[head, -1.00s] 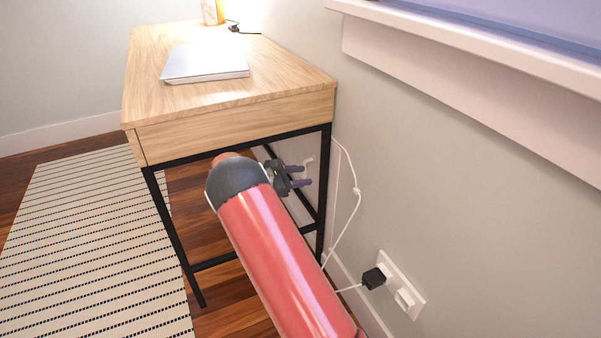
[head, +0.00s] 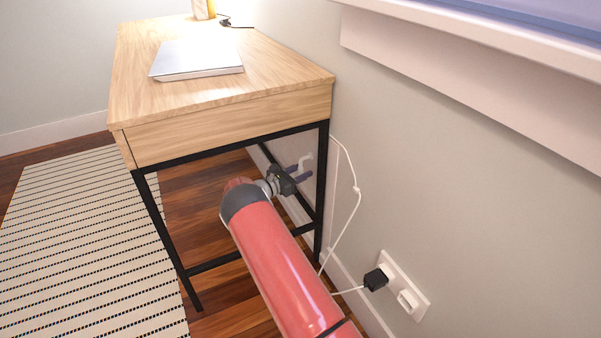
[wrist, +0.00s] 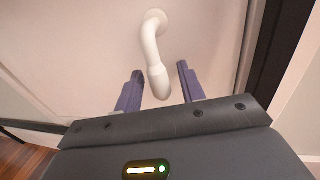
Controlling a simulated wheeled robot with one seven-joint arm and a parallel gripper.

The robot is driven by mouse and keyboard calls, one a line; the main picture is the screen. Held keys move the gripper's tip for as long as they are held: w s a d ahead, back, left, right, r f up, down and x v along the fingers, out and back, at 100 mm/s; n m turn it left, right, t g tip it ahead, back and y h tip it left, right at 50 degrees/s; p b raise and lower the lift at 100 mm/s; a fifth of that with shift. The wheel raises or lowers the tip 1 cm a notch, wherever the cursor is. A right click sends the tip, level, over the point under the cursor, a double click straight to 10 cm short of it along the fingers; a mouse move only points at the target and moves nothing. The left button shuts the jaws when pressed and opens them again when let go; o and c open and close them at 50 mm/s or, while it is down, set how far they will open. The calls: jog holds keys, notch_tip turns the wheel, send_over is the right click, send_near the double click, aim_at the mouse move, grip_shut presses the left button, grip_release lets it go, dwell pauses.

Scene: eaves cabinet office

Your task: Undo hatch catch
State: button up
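The hatch catch is a white curved lever (wrist: 152,52) on a pale hatch panel (wrist: 90,45) in the wrist view. Its round base is at the top and its free end hangs down. In the head view the catch (head: 306,160) shows small behind the desk's leg frame, on the low wall. My gripper (wrist: 160,84) is open, with one purple finger on each side of the lever's free end in the picture. Gaps show on both sides, and I see no contact. In the head view my gripper (head: 298,173) reaches under the desk, close to the catch.
A wooden desk (head: 225,110) on a black metal frame (head: 323,190) stands over my arm. A white cable (head: 352,205) runs down the wall to a black plug (head: 375,279) in a socket. A laptop (head: 198,60) lies on top. A striped rug (head: 90,245) is at left.

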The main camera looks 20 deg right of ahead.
jog(key=shift+d, duration=0.1)
grip_shut()
